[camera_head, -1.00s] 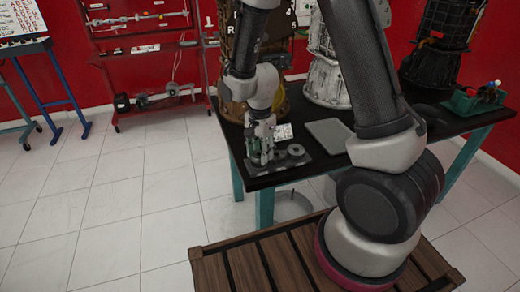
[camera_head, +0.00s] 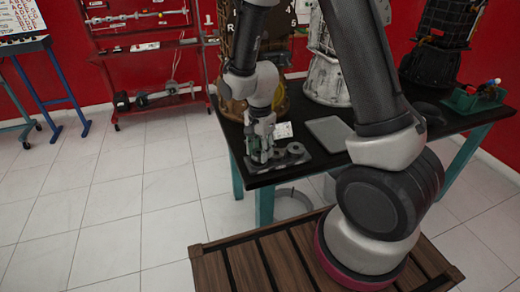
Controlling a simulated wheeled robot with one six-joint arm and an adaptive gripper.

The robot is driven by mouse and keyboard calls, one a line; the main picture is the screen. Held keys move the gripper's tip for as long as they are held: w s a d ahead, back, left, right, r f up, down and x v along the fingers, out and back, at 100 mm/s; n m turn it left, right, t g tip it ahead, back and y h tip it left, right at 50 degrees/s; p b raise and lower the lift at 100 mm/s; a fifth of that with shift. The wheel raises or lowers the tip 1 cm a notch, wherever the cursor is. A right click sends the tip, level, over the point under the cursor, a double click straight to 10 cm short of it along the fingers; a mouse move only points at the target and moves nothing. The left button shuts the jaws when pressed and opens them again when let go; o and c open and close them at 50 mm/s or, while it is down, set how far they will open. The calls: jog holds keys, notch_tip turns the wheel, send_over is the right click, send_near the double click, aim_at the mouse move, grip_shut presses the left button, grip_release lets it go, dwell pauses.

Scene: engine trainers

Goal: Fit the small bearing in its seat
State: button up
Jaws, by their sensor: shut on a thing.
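My gripper (camera_head: 261,154) points down over the left part of a flat grey fixture plate (camera_head: 282,163) near the table's front left corner. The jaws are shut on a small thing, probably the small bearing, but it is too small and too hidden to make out. A round grey raised part (camera_head: 295,148) stands on the plate just right of the jaws. I cannot tell which part of the plate is the seat, as the fingers cover its left side. I cannot tell whether the held thing touches the plate.
The dark table (camera_head: 316,165) also bears a grey flat tablet-like panel (camera_head: 329,132), a small white card (camera_head: 283,130), large engine trainers (camera_head: 325,78) at the back and a green bin (camera_head: 474,99) at the right.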

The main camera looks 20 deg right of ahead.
jog(key=shift+s+f, duration=0.1)
jog(key=shift+f, duration=0.25)
dwell(0.4)
jog(key=shift+c, duration=0.4)
jog(key=shift+f, duration=0.15)
jog(key=shift+c, duration=0.9)
jog(key=shift+f, duration=0.4)
grip_shut()
jog(key=o, duration=1.6)
grip_release()
